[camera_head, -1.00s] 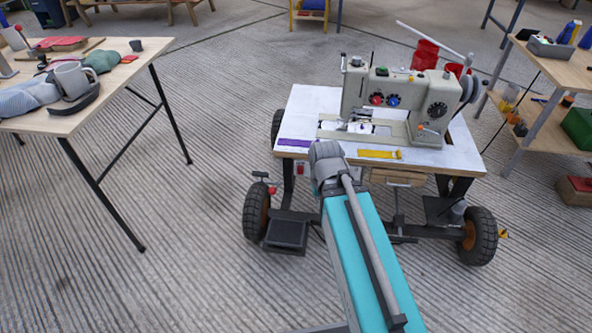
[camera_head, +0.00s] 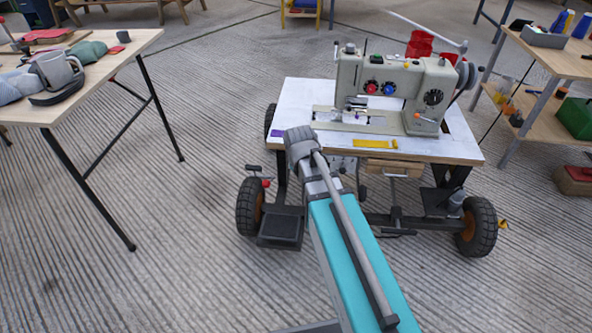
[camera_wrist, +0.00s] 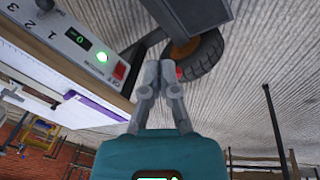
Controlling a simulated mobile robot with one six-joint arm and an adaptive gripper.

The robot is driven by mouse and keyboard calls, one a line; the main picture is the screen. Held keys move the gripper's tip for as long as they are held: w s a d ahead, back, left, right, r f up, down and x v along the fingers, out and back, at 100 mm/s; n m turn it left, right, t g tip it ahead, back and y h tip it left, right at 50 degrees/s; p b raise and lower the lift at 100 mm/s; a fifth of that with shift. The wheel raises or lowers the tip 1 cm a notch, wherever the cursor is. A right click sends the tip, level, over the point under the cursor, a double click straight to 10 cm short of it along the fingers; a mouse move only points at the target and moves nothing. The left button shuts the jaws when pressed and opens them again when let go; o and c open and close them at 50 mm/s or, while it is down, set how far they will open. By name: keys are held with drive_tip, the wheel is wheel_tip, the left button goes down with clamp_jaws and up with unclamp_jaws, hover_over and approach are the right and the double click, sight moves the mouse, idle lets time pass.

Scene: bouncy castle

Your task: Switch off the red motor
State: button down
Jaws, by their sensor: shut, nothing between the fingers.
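No motor clearly coloured red is visible.
A wheel (camera_wrist: 205,55) and dark frame (camera_wrist: 195,12) lie close beyond my gripper in the wrist view. A wooden table (camera_head: 115,47) with a mug (camera_head: 54,70) stands at left, shelves (camera_head: 565,62) at right. Open floor (camera_head: 190,210) lies between the left and wheeled tables.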

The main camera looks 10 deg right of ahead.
drive_tip(key=w+a+f+n+t+b, duration=0.1)
drive_tip(key=w+f+n+t+b, duration=0.1)
drive_tip(key=w+n, duration=0.5)
drive_tip(key=w+f+b, duration=0.1)
drive_tip(key=w, duration=0.2)
drive_tip(key=shift+w+a+f+h+b, duration=0.2)
drive_tip(key=shift+a+f+h+b, duration=0.1)
drive_tip(key=shift+a+b, duration=0.1)
drive_tip(key=shift+f, duration=0.1)
drive_tip(key=w+d+f+b, duration=0.2)
drive_tip(key=w+f+b, duration=0.5)
drive_tip(key=f+b, duration=0.1)
drive_tip(key=shift+w+d, duration=0.3)
drive_tip(key=shift+w, duration=0.05)
idle(0.4)
drive_tip(key=shift+d+f, duration=0.1)
drive_tip(key=shift+d, duration=0.05)
